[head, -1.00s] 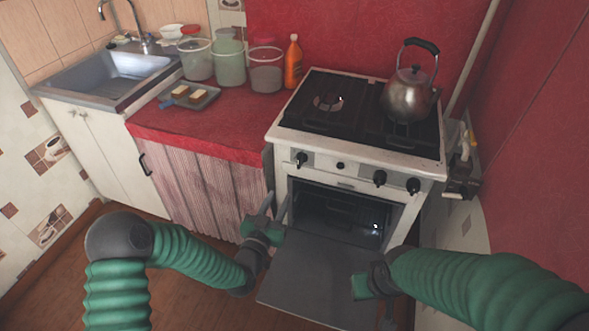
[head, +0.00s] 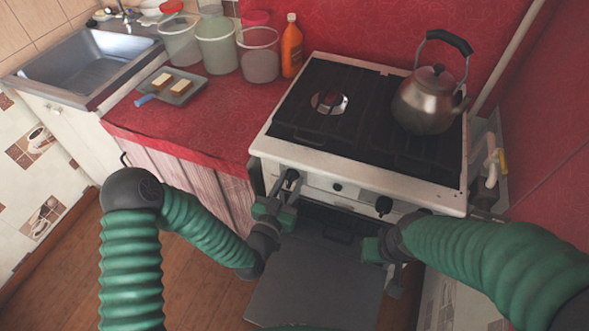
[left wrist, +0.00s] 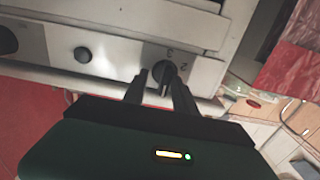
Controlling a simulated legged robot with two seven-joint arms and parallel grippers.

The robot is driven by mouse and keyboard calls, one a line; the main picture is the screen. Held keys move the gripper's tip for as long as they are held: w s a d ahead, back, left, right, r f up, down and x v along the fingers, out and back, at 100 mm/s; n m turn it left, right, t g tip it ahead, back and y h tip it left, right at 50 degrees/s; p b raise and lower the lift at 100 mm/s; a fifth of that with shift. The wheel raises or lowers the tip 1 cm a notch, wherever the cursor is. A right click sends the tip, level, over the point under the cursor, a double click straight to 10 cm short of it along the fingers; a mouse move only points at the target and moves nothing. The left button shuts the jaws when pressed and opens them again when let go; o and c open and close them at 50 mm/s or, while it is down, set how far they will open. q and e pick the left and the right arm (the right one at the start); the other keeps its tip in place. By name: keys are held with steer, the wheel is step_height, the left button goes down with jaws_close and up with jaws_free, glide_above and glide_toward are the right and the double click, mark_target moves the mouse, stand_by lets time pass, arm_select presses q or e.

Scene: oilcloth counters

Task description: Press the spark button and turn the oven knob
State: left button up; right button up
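The stove's front panel (head: 318,180) carries dark knobs and a small round black button (head: 338,187). The button also shows in the left wrist view (left wrist: 82,54). The left knob (head: 292,175) has marks 2 and 3 beside it; in the left wrist view it (left wrist: 163,74) sits between my left gripper's fingers. My left gripper (head: 284,184) is open around that knob, its fingers apart. Another knob (head: 384,205) is farther right on the panel. My right gripper (head: 378,250) hangs over the oven door, its fingers mostly hidden; my right arm covers the panel's right end.
The oven door (head: 315,285) is folded down below both grippers. A metal kettle (head: 428,100) stands on the stove top (head: 340,135). On the red counter (head: 200,125) are tubs, an orange bottle (head: 291,48) and a tray (head: 185,92). A sink (head: 80,65) is at the left.

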arm_select(q)
steer(key=shift+s+a+r, duration=0.15)
steer(key=shift+a+r, duration=0.05)
steer(key=shift+a, duration=0.45)
steer(key=shift+c, duration=1.4)
steer(key=shift+d, duration=0.2)
jaws_close()
steer(key=shift+d, duration=0.15)
arm_select(e)
steer(key=shift+s+a+r, duration=0.2)
steer(key=shift+s+a, duration=0.05)
steer(key=shift+a, duration=0.2)
